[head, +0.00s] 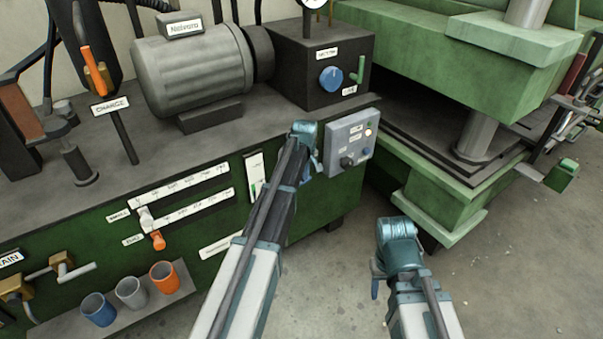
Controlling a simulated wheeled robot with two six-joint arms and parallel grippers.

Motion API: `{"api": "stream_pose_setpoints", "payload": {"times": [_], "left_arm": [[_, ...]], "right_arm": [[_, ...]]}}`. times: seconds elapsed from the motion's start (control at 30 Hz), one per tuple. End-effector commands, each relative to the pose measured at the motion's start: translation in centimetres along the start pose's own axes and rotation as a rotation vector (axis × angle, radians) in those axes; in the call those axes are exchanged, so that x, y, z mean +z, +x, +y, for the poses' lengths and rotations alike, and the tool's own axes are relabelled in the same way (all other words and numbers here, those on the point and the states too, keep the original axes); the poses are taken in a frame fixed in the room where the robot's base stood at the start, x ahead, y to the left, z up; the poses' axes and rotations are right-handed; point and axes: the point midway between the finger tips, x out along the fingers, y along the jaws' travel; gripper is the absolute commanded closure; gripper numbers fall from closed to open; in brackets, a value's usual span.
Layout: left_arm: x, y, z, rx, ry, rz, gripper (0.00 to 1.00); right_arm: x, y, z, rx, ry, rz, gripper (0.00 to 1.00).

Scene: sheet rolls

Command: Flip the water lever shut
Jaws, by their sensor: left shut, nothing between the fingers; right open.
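No label that I can read says water, so I cannot tell for sure which lever is meant. A small green lever (360,69) stands on the front of the dark box (290,72), right of a blue knob (331,79). Valves with pale and brass handles (75,268) sit at the lower left by a partly cut-off label. My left gripper (304,134) is shut and empty, in front of the bench beside the left edge of the grey switch box (350,139). My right gripper (384,262) is open and empty above the floor, apart from everything.
An orange-handled lever (91,70) rises by the CHARGE label. Sliders (157,239) line the green front. Blue, grey and orange cups (164,278) stand on a low shelf. A motor (193,68) sits on the bench. A green press (460,50) fills the right; floor (510,280) is clear.

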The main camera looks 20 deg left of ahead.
Motion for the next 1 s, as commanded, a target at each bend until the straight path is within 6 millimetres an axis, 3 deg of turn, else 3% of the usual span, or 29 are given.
{"api": "stream_pose_setpoints", "payload": {"times": [0.3, 1.0], "left_arm": [[0.19, 1.00, 0.50, -0.062, 0.012, 0.001, 1.00], [0.35, 1.24, 0.76, -0.058, 0.012, -0.002, 1.00]], "right_arm": [[-0.05, 0.78, -0.05, 0.001, -0.001, 0.000, 0.50], [-0.06, 1.00, -0.06, 0.002, -0.001, 0.000, 0.50]]}}
